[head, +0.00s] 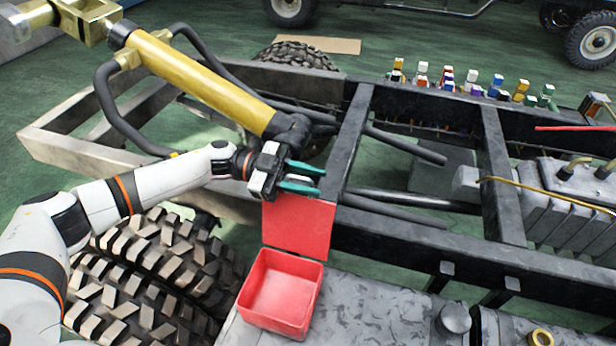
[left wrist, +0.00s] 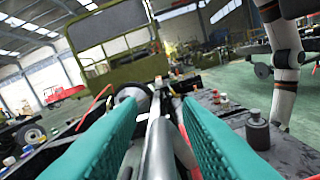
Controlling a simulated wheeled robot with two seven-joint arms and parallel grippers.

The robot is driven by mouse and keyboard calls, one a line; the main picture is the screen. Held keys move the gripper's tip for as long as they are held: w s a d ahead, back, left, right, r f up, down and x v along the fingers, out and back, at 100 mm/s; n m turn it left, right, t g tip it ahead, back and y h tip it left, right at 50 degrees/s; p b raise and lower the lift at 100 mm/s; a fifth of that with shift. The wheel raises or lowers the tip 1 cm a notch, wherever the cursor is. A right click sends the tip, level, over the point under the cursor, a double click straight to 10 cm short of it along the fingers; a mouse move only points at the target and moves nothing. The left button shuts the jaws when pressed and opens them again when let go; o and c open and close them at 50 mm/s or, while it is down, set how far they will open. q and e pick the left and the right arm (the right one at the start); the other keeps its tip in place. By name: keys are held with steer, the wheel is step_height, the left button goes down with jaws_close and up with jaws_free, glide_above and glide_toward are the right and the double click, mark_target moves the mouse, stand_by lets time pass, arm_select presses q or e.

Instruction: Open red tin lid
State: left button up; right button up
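Whether a finger touches the lid I cannot tell. In the left wrist view the two fingers (left wrist: 162,105) are spread with nothing held between them. My right gripper is not in view.
A large knobbly tyre (head: 155,270) is left of the tin. A yellow cylinder (head: 200,85) and black hoses lie behind my left gripper. Dark frame rails (head: 420,240) run to the right. A cap (head: 453,319) and a yellow ring (head: 541,338) are at the lower right.

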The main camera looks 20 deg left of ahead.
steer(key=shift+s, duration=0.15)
arm_select(q)
steer(key=shift+r, duration=0.1)
jaws_close()
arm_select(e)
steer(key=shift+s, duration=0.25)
arm_select(q)
steer(key=shift+s, duration=0.1)
steer(key=shift+s+r+p, duration=0.2)
steer(key=shift+s+p, duration=0.15)
steer(key=s+m, duration=0.1)
steer(key=s+m+p, duration=0.1)
steer(key=s, duration=0.1)
steer(key=shift+s+a+r+m, duration=0.1)
steer(key=shift+r+m, duration=0.1)
steer(key=shift+m, duration=0.1)
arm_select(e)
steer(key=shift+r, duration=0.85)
